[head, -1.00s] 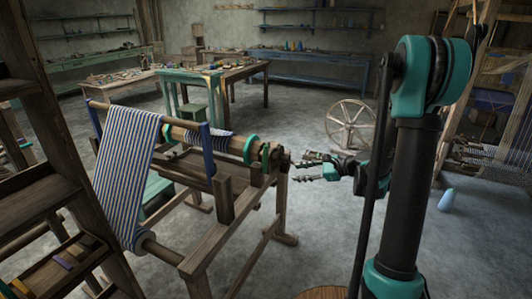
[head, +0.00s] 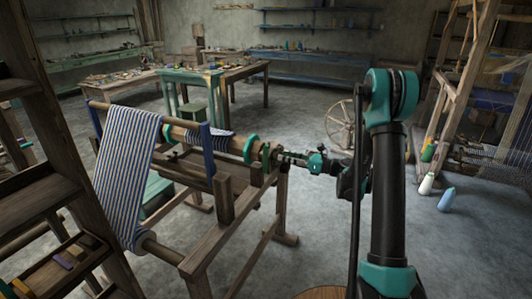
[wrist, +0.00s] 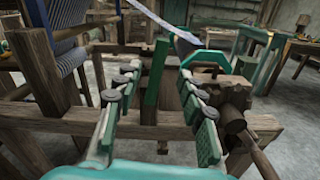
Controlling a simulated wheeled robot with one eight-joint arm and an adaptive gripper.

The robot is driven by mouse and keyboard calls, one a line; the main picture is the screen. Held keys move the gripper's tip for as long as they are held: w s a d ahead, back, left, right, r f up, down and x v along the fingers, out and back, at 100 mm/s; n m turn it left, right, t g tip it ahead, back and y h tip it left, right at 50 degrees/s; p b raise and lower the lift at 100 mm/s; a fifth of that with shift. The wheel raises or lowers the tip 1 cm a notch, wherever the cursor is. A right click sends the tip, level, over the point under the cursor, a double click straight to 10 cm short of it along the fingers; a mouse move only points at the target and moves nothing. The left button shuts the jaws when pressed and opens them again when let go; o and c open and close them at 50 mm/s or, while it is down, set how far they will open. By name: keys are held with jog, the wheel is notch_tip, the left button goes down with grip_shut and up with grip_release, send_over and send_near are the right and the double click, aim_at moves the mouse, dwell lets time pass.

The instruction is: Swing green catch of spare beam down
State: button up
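The green catch (wrist: 156,76) is an upright green bar at the beam's end, seen in the wrist view standing between my fingers. My gripper (wrist: 159,73) is open, with one finger on each side of the catch and a gap visible on both sides. The beam (wrist: 231,96) ends in a wooden hub to the right, with a green ring (wrist: 207,60) behind it. In the head view my gripper (head: 282,157) is at the right end of the beam (head: 262,152), where the fingers partly hide the catch.
The wooden loom frame (head: 224,199) stands below and left of my gripper, with striped cloth (head: 126,165) on its left. A spinning wheel (head: 340,124) is behind my arm. The floor right of the frame is clear.

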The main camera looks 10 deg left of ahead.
aim_at(266, 151)
jog(key=x, duration=1)
grip_shut()
